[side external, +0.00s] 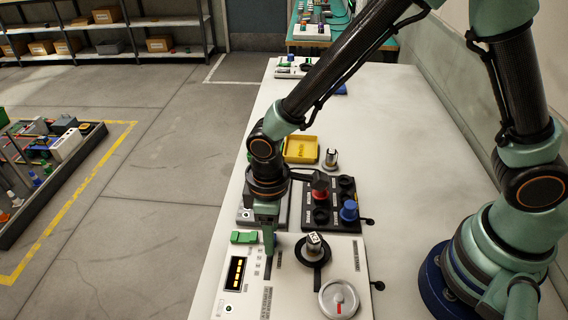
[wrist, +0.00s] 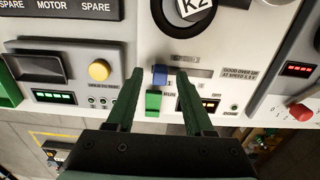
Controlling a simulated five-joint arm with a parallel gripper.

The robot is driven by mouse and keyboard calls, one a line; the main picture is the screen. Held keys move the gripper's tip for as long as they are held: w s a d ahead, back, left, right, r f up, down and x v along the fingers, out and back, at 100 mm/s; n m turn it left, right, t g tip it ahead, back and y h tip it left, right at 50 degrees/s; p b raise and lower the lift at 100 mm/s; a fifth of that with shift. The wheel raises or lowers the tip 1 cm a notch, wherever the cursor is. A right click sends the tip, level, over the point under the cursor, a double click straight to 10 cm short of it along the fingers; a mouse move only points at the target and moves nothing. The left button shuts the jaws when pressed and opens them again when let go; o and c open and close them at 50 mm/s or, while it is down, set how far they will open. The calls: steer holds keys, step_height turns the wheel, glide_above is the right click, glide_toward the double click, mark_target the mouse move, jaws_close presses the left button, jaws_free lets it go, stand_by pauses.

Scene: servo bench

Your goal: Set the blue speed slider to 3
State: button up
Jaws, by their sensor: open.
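The blue speed slider (wrist: 160,75) shows in the wrist view as a small blue cap on the pale panel (wrist: 235,40). A narrow slot with small marks runs to its right; I cannot read the numbers. My gripper (wrist: 160,76) is open, with one finger on each side of the blue cap and a visible gap to both. A green block (wrist: 153,103) sits just below the cap, also between the fingers. In the side view my gripper (side external: 268,252) points down at the panel (side external: 290,285); the slider is hidden there.
A black-based knob (side external: 314,249) and a round dial with a red mark (side external: 339,298) stand right of my gripper. A green part (side external: 244,237) is to its left. Behind is a dark box with a red knob (side external: 320,185) and a blue knob (side external: 349,211). A yellow tray (side external: 301,150) lies farther back.

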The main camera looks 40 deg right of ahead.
jaws_close()
stand_by(1.5)
